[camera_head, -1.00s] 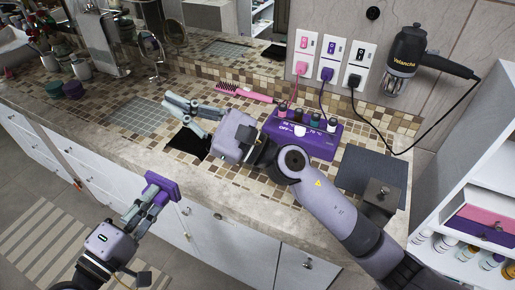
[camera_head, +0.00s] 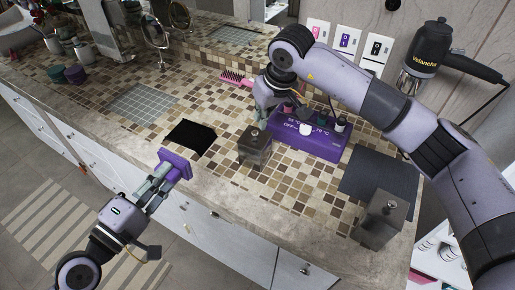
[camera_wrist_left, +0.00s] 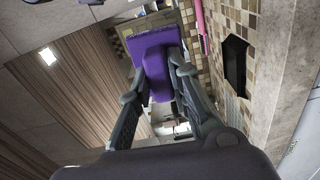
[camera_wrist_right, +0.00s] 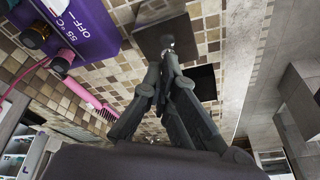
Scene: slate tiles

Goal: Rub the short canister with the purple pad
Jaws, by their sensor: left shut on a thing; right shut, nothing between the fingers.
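The purple pad (camera_head: 177,164) is held in my left gripper (camera_head: 163,176), which is shut on it just off the counter's front edge. The pad also shows in the left wrist view (camera_wrist_left: 154,52). A metallic square canister with a knob lid (camera_head: 256,148) stands upright mid-counter. It looks shorter than a similar canister (camera_head: 379,222) at the right front. My right gripper (camera_head: 266,112) is shut and empty, behind the middle canister and beside the purple box. In the right wrist view a canister's knob (camera_wrist_right: 167,40) shows just beyond the shut fingertips (camera_wrist_right: 160,78).
A purple box with dials and bottles (camera_head: 318,142) sits behind the middle canister. A pink brush (camera_head: 235,78), a black square (camera_head: 191,138) and a grey mat (camera_head: 372,178) lie on the tiled counter. Bare tiles lie between the black square and the middle canister.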

